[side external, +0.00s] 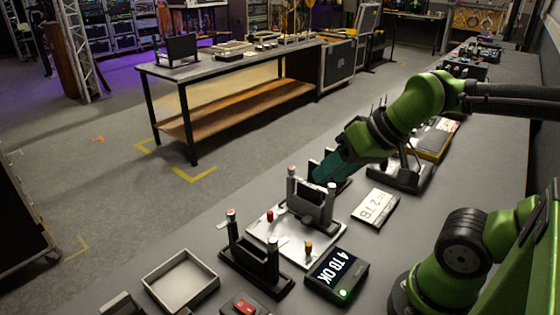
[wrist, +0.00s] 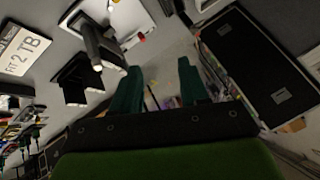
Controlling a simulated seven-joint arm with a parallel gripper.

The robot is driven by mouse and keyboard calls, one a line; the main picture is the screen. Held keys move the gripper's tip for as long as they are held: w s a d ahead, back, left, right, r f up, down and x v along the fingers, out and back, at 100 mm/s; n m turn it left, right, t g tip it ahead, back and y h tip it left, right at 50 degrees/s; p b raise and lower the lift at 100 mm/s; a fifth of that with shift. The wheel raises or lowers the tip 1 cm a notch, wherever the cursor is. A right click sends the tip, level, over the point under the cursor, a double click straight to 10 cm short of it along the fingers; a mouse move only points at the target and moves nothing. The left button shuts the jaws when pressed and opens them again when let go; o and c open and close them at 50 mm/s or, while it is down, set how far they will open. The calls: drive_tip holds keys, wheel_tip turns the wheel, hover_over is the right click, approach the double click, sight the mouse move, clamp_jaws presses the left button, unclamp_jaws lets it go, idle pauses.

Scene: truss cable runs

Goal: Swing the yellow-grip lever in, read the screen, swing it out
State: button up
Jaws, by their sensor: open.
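A white plate (side external: 258,228) on the bench carries a grey upright bracket (side external: 314,212), a small red-topped part (side external: 270,215) and a short yellow-grip lever (side external: 308,247). The screen (side external: 335,268) is on a black box in front of the plate, its tilted text seeming to read "4 TB OK", with a green light lit. My gripper (side external: 326,170) is above and behind the bracket, apart from the lever. In the wrist view my gripper (wrist: 160,88) has its teal fingers apart with nothing between them. The red part (wrist: 142,37) shows there; I cannot make out the lever.
A black two-post stand (side external: 256,262) and an empty grey tray (side external: 180,279) are left of the plate. A black box with a red switch (side external: 243,306) is at the front. Another table (side external: 230,78) stands across the floor.

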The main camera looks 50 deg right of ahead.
idle(0.6)
drive_tip(key=shift+d+f, duration=0.15)
drive_tip(key=shift+f, duration=0.1)
drive_tip(key=c, duration=0.4)
drive_tip(key=shift+w+d+f+m+g, duration=0.25)
drive_tip(key=shift+d+f+m+g, duration=0.15)
drive_tip(key=shift+f, duration=0.2)
drive_tip(key=shift+w+d+f+m+g, duration=0.2)
drive_tip(key=shift+d+f+m+g, duration=0.1)
drive_tip(key=shift+d+f, duration=0.25)
clamp_jaws()
drive_tip(key=d+f+n+g+y, duration=0.2)
drive_tip(key=f+n, duration=0.3)
drive_tip(key=n, duration=0.9)
drive_tip(key=d+f+n+g+y, duration=0.1)
drive_tip(key=d+f+n+y, duration=0.2)
drive_tip(key=n, duration=1.2)
wheel_tip(320, 180, down, 3)
drive_tip(key=shift+d+r+g, duration=0.15)
drive_tip(key=shift+d+g, duration=0.25)
drive_tip(key=shift+d, duration=0.65)
